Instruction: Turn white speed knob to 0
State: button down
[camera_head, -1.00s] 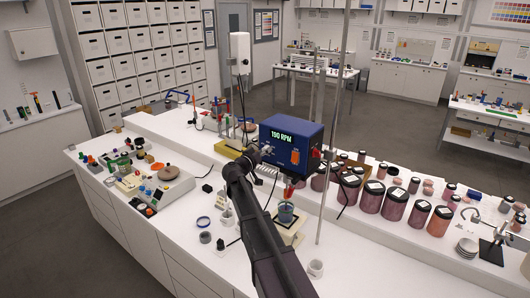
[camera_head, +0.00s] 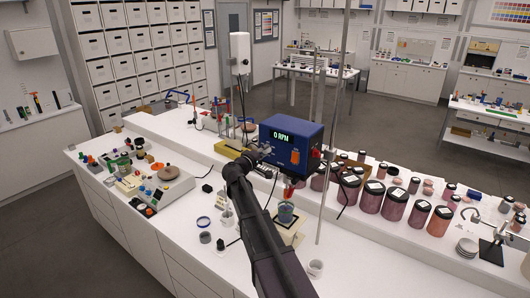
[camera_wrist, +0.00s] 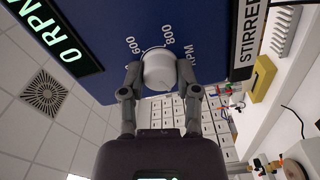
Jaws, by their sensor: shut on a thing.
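The white speed knob (camera_wrist: 160,70) sits on the blue face of the stirrer box (camera_head: 290,141), with printed numbers such as 600 and 800 around it in the wrist view. My gripper (camera_wrist: 160,80) is shut on the knob, one finger on each side. The stirrer's display (camera_wrist: 52,32) reads 0 RPM, and the same reading shows in the head view (camera_head: 283,135). In the head view my arm hides most of the knob. A beaker (camera_head: 286,213) stands below the stirrer box.
Several dark-lidded pigment jars (camera_head: 395,203) stand on the bench to the right of the stirrer. A metal rod (camera_head: 330,140) rises beside the box. Small items and a balance (camera_head: 165,187) stand on the left of the bench.

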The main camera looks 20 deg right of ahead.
jog(key=shift+n, duration=1.1)
jog(key=shift+c, duration=1.7)
grip_release()
jog(key=v, duration=1.2)
